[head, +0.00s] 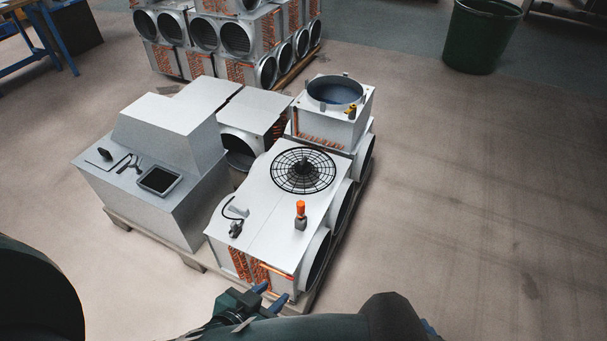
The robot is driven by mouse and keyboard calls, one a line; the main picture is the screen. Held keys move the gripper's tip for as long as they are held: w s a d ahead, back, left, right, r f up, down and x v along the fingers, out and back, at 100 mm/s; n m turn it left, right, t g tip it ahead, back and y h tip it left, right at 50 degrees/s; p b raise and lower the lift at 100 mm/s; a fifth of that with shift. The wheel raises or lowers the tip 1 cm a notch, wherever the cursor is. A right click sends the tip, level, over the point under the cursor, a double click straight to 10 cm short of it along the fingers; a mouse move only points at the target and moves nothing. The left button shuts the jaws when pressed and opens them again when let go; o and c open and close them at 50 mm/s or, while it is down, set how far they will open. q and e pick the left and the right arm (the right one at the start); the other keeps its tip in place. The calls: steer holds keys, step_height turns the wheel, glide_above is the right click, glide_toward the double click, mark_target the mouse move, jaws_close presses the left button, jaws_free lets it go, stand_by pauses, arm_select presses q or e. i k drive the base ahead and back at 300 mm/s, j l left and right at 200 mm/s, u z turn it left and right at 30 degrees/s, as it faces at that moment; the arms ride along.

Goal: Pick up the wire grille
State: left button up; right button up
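The wire grille (303,170) is a round black grille of rings and spokes. It lies flat on the top of a white metal box unit (262,212) in the middle of the head view.
An orange-topped tool (300,214) stands on the unit near the grille, with a small black cable part (236,227) to the left. Other boxes share the pallet (193,263). A taller unit with a round opening (335,92) stands behind. Floor on the right is clear.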

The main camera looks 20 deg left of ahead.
mark_target(304, 168)
steer(key=l+u, duration=0.45)
steer(key=l, duration=0.6)
steer(key=i+l+u, duration=0.15)
steer(key=l, duration=0.15)
steer(key=i+l+u, duration=0.15)
steer(key=l, duration=0.2)
steer(key=i+l+u, duration=0.15)
steer(key=l, duration=0.2)
steer(key=i+l+u, duration=0.3)
steer(key=l, duration=0.3)
steer(key=i+l+u, duration=0.15)
steer(key=l, duration=0.2)
steer(key=i+l+u, duration=0.1)
steer(key=i+l, duration=0.15)
steer(key=i, duration=0.2)
steer(key=i+l, duration=0.25)
steer(key=i, duration=0.15)
steer(key=i+l+u, duration=0.15)
steer(key=i, duration=0.25)
steer(key=l, duration=0.1)
